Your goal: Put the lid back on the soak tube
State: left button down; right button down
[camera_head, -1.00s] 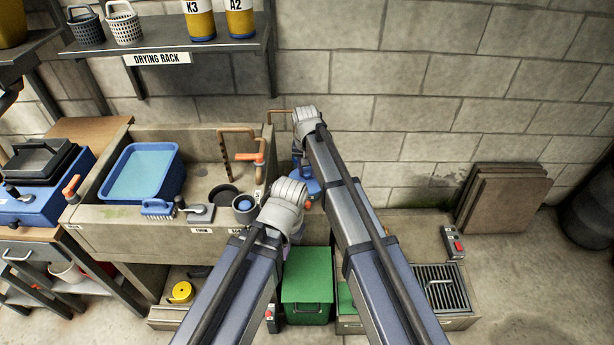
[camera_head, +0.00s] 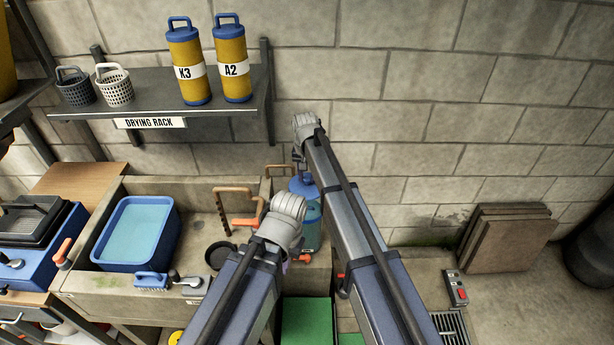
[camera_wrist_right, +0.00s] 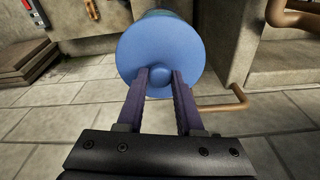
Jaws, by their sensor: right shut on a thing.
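In the right wrist view, my right gripper (camera_wrist_right: 160,76) is shut on the small knob of a round blue lid (camera_wrist_right: 145,50). A strip of teal shows beyond the lid's far edge. In the head view the blue lid (camera_head: 303,186) is below my right wrist, and the teal soak tube (camera_head: 313,214) shows directly under it, partly hidden by my arms. I cannot tell whether the lid touches the tube's rim. My left gripper (camera_head: 284,262) is low in front of the tube; its fingers are mostly hidden behind its wrist and arm.
A concrete sink (camera_head: 105,285) with a blue basin (camera_head: 135,232) and a copper pipe (camera_head: 221,208) stands to the left. Above it, the drying rack (camera_head: 150,123) holds baskets and two yellow canisters. A block wall is close behind. Boards (camera_head: 505,240) lean at the right.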

aim_at(307, 186)
jog(key=shift+f, duration=0.1)
notch_tip(307, 186, down, 6)
jog(key=b, duration=0.6)
jog(key=shift+f, duration=0.1)
jog(key=shift+f+b, duration=0.15)
jog(key=shift+b, duration=0.2)
dwell(1.6)
grip_release()
dwell(0.8)
jog(key=shift+r+p, duration=3.55)
